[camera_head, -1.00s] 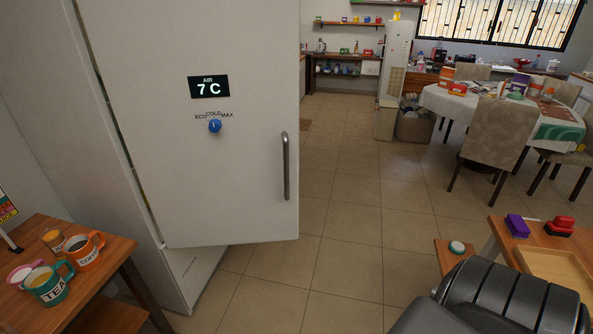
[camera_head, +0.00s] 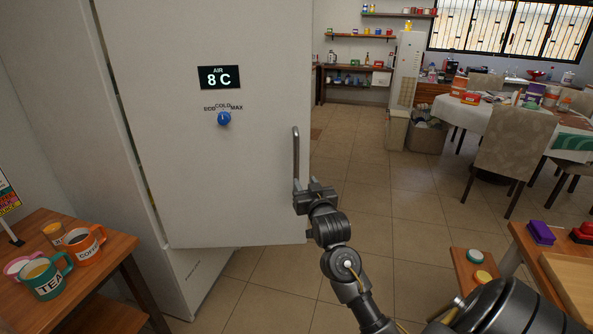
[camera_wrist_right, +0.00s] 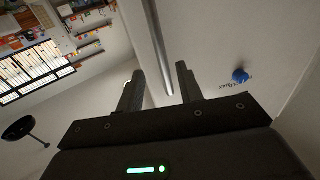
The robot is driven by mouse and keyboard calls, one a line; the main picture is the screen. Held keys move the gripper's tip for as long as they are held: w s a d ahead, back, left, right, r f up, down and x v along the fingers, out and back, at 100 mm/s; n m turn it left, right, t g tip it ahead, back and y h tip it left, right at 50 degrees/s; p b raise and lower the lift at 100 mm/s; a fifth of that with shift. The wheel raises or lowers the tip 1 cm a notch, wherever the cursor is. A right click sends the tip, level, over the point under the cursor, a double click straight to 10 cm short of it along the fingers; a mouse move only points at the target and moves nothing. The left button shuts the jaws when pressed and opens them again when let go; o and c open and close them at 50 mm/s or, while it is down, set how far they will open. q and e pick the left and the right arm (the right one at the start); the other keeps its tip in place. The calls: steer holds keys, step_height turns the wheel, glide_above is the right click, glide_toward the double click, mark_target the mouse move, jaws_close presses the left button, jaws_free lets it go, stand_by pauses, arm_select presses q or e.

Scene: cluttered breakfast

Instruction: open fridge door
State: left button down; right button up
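The white fridge door (camera_head: 262,185) stands ajar, with a gap along its left side and the fridge body (camera_head: 190,275) showing below. It carries a vertical metal handle (camera_head: 296,155) near its right edge. My right gripper (camera_head: 302,190) is at the lower end of the handle. In the right wrist view, the two fingers (camera_wrist_right: 161,85) are apart, one on each side of the handle (camera_wrist_right: 158,45), with visible gaps beside the bar. I cannot tell whether either finger touches it. My left gripper is not in view.
A wooden table (camera_head: 100,240) with mugs stands at the lower left, close to the fridge. At the lower right is another wooden table (camera_head: 530,245) with a tray (camera_head: 575,285). A chair (camera_head: 515,145) and dining table stand further back. The floor (camera_head: 365,200) right of the door is clear.

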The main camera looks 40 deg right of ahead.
mark_target(297, 168)
steer(key=p+x, duration=0.1)
steer(key=x, duration=0.9)
steer(key=shift+w+d+f+p, duration=0.1)
steer(key=shift+w+d+p, duration=0.05)
steer(key=shift+w+p, duration=0.25)
steer(key=shift+c, duration=0.2)
jaws_close()
